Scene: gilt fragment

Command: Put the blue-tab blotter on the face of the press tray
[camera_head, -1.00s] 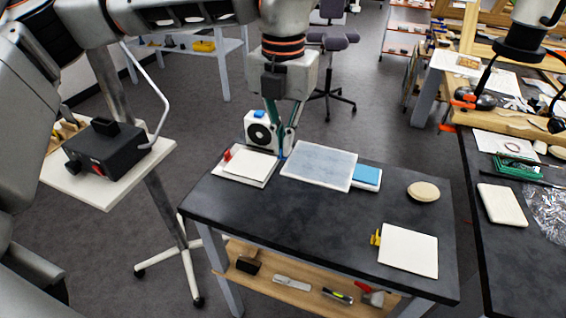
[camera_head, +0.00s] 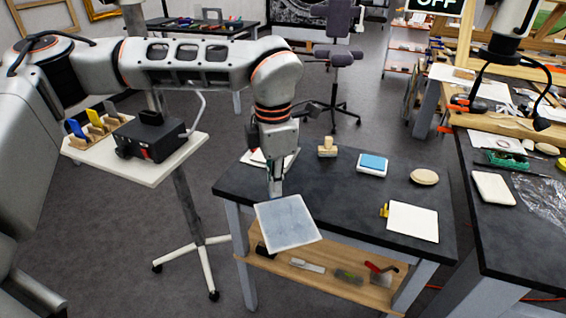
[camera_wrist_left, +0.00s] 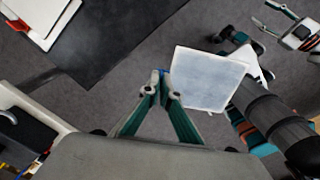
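My left gripper (camera_head: 275,192) is shut on the small blue tab of a pale grey-blue blotter (camera_head: 287,222). In the left wrist view, the tab shows between the fingertips (camera_wrist_left: 162,74), and the sheet (camera_wrist_left: 208,80) extends right from it, clear of the table with floor behind. In the head view the blotter overlaps the table's front edge. A white sheet on a pale tray with a red part, possibly the press tray (camera_wrist_left: 40,14), lies at the table's left; my left gripper mostly hides it in the head view. My right gripper (camera_wrist_left: 262,16) appears open at the wrist view's upper right.
The dark table (camera_head: 340,200) also bears a wooden block (camera_head: 327,147), a blue-topped pad (camera_head: 372,164), a round tan piece (camera_head: 424,176) and a white yellow-tab sheet (camera_head: 412,221). A white stand (camera_head: 150,165) with a black box is at left. Tools lie on the lower shelf.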

